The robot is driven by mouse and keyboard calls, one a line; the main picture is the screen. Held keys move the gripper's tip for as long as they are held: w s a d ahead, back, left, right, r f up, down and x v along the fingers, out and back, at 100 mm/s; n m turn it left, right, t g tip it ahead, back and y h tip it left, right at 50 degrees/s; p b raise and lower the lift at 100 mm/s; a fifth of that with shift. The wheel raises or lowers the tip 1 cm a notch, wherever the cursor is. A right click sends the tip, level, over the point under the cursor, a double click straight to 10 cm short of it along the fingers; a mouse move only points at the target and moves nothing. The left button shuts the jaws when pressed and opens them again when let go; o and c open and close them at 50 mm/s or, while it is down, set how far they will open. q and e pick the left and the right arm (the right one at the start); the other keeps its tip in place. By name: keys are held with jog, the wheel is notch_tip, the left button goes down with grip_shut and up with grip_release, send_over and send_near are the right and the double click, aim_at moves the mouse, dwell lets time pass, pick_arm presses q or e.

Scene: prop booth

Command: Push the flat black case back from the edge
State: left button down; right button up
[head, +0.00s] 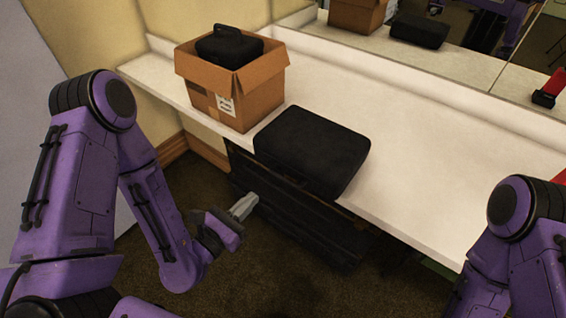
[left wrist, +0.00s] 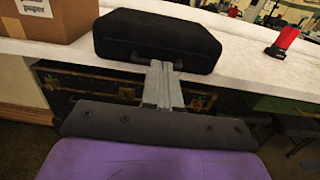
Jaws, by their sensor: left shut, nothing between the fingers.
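The flat black case (head: 311,148) lies on the white counter (head: 420,190), its near side at the front edge and seemingly a little over it. In the left wrist view the case (left wrist: 157,38) shows its handle side facing me. My left gripper (head: 248,203) is shut and empty, in front of the counter and below the case's near side. In the left wrist view the fingers (left wrist: 162,68) point at the case near its handle; I cannot tell whether they touch. My right arm shows at the lower right, but its gripper is out of view.
An open cardboard box (head: 232,92) with a black case (head: 229,46) inside stands left of the flat case. A dark trunk (head: 300,215) stands under the counter. A mirror backs the counter. A red and black object (left wrist: 283,42) stands farther right. The counter behind the case is clear.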

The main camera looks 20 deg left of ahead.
pick_arm(q)
jog(key=b, duration=0.7)
send_near(290, 161)
jog(key=p+x, duration=0.2)
jog(key=x, duration=0.3)
jog(key=shift+w+d+r+p, duration=0.1)
jog(key=shift+w+r+p, duration=0.05)
jog(key=shift+w+p, duration=0.2)
jog(key=shift+w+d, duration=0.2)
jog(key=shift+w, duration=0.35)
